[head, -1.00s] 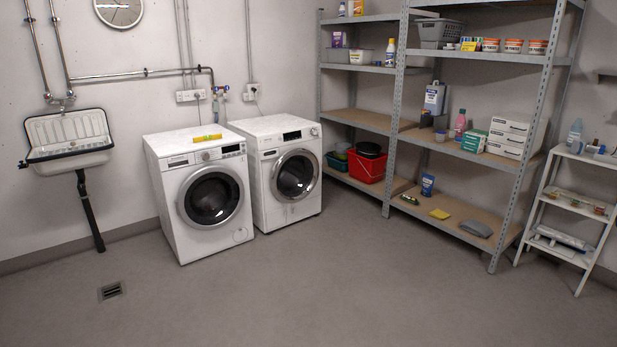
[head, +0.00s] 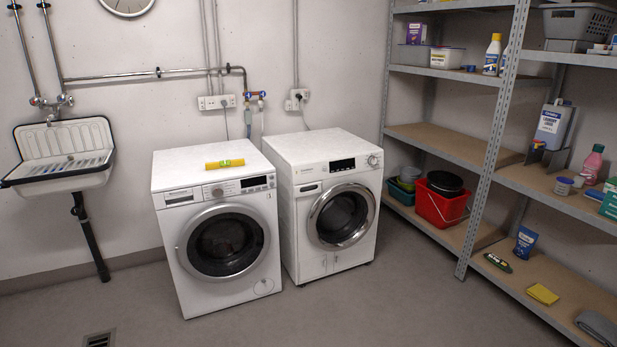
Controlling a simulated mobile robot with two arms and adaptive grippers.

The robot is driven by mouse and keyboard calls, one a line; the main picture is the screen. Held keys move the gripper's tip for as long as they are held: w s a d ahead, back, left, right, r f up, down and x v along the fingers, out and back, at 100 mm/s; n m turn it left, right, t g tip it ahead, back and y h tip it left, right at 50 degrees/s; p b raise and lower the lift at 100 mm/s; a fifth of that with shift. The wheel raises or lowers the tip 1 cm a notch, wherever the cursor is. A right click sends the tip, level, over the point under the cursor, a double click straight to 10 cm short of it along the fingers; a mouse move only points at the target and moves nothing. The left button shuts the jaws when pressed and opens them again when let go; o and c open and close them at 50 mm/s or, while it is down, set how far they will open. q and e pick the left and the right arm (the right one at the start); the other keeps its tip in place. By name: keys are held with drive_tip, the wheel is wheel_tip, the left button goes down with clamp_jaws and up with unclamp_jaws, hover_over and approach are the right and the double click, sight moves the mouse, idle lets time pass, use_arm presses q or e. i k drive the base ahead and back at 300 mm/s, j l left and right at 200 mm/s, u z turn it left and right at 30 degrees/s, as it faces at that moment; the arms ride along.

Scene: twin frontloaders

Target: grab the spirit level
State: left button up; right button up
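The spirit level (head: 225,164) is a short yellow bar with a greenish vial. It lies flat on top of the left white washing machine (head: 170,178), near the front edge above the control panel. Nothing covers it. Neither of my grippers shows in the head view.
A second white frontloader (head: 290,148) stands close on the right. A sink (head: 62,150) hangs on the wall at left, with a dark drain pipe below. A metal shelf rack (head: 490,150) with household goods fills the right side. The floor (head: 250,325) in front is clear, with a drain grate (head: 100,340).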

sight(224, 164)
drive_tip(key=i+l+u, duration=0.35)
drive_tip(key=i+u, duration=0.15)
drive_tip(key=i, duration=0.15)
drive_tip(key=i+l+u, duration=0.6)
drive_tip(key=i, duration=0.3)
drive_tip(key=i+l+u, duration=0.1)
drive_tip(key=i, duration=0.3)
drive_tip(key=i+l+u, duration=0.1)
drive_tip(key=i, duration=0.25)
drive_tip(key=l, duration=0.1)
